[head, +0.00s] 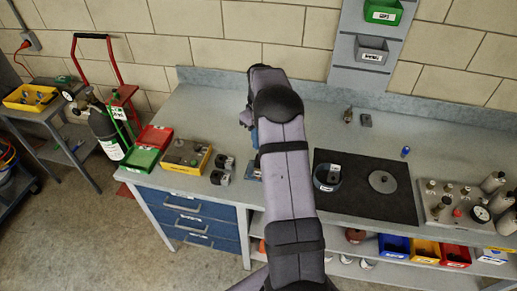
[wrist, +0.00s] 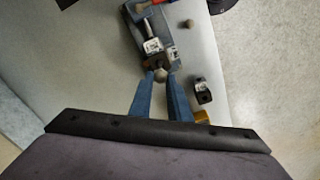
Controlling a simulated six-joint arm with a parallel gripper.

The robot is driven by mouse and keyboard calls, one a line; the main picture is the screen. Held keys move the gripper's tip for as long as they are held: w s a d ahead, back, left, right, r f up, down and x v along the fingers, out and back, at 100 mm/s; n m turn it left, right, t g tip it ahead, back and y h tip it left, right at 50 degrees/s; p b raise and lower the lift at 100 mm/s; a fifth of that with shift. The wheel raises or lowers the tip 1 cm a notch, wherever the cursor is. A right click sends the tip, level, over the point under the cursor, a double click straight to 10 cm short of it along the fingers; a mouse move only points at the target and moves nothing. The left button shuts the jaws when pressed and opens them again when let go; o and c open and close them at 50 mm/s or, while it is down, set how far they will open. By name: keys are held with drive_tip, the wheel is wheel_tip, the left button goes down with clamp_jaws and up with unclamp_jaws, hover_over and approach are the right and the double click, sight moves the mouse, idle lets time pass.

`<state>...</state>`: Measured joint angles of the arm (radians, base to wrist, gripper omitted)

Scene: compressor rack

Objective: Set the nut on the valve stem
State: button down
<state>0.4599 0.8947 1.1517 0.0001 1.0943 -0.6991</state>
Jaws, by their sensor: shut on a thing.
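In the wrist view the two blue fingers of my gripper (wrist: 161,76) are closed on a small round tan piece, which I take to be the nut (wrist: 160,75). Just beyond the fingertips stands a fixture (wrist: 155,32) holding a dark, brownish body with white labels, apparently the valve (wrist: 154,47). The nut is close to its near end. I cannot tell whether they touch, and the stem is not clear. In the head view my arm hides the fingertips, the nut and most of the fixture.
A dark labelled block (wrist: 203,90) lies to the right in the wrist view. The back bench is mostly clear.

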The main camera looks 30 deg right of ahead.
drive_tip(key=shift+w+r, duration=0.1)
drive_tip(key=shift+r, duration=0.15)
drive_tip(key=shift+n, duration=0.3)
drive_tip(key=shift+f, duration=0.15)
drive_tip(key=shift+f+b, duration=1.7)
drive_tip(key=shift+f, duration=0.2)
drive_tip(key=shift+f, duration=0.25)
drive_tip(key=shift+f, duration=0.35)
drive_tip(key=shift+f, duration=0.3)
